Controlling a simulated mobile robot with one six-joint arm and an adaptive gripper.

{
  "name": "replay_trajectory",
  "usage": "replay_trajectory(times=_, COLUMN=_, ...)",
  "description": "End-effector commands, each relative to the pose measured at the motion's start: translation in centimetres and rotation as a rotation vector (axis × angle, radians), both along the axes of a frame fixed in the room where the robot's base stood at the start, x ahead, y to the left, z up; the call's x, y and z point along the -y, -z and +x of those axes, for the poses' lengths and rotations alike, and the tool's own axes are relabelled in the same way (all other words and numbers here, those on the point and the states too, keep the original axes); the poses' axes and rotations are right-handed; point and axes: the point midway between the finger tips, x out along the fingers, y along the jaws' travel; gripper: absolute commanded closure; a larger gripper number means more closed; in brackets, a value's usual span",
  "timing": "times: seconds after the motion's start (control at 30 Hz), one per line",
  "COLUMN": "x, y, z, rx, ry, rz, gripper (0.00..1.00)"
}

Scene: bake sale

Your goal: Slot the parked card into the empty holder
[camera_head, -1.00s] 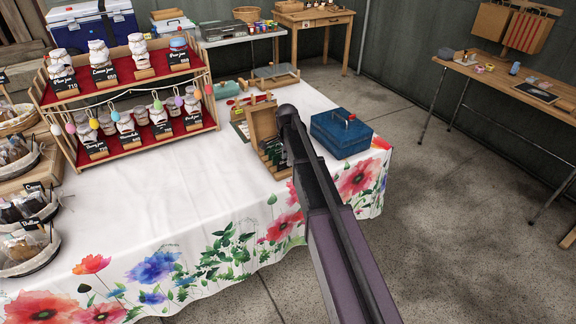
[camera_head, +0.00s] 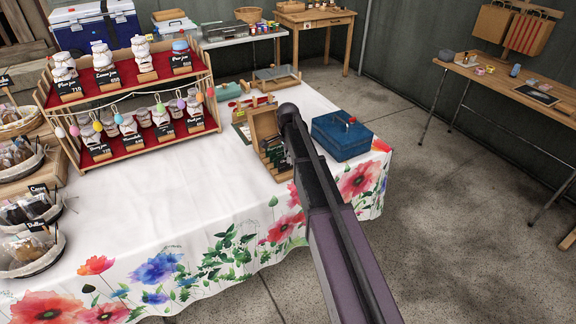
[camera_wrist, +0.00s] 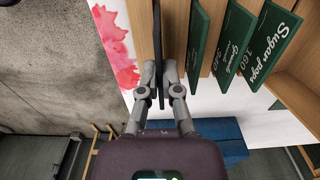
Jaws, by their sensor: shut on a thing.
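My gripper (camera_wrist: 160,75) is shut on a dark thin card (camera_wrist: 158,35), seen edge-on in the wrist view. Several green cards with white writing stand in the wooden box beside it, including a "Sugar" card (camera_wrist: 271,45). In the head view the wooden card box (camera_head: 262,122) stands open on the table; my arm partly covers it and hides my fingertips. The empty holder (camera_head: 147,77) is a bare wooden block on the upper red shelf, between the card reading "Lemon jam" (camera_head: 107,78) and the "Pear jam" card (camera_head: 181,65).
A blue box (camera_head: 341,138) stands right of the card box. The two-tier jam rack (camera_head: 215,112) carries jars, cards and a hanging egg garland. Baskets (camera_head: 40,258) line the left edge. The middle of the white tablecloth (camera_head: 185,195) is clear.

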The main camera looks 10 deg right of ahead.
Motion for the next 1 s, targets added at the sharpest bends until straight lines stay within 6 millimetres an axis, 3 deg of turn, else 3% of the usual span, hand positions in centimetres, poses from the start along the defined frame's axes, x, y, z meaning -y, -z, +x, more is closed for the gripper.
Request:
replay_trajectory(times=0.6, x=0.0, y=-2.8, z=0.0, rx=0.000, ry=0.000, rz=0.000, gripper=1.00)
replay_trajectory(times=1.0, x=0.0, y=-3.1, z=0.0, rx=0.000, ry=0.000, rz=0.000, gripper=1.00)
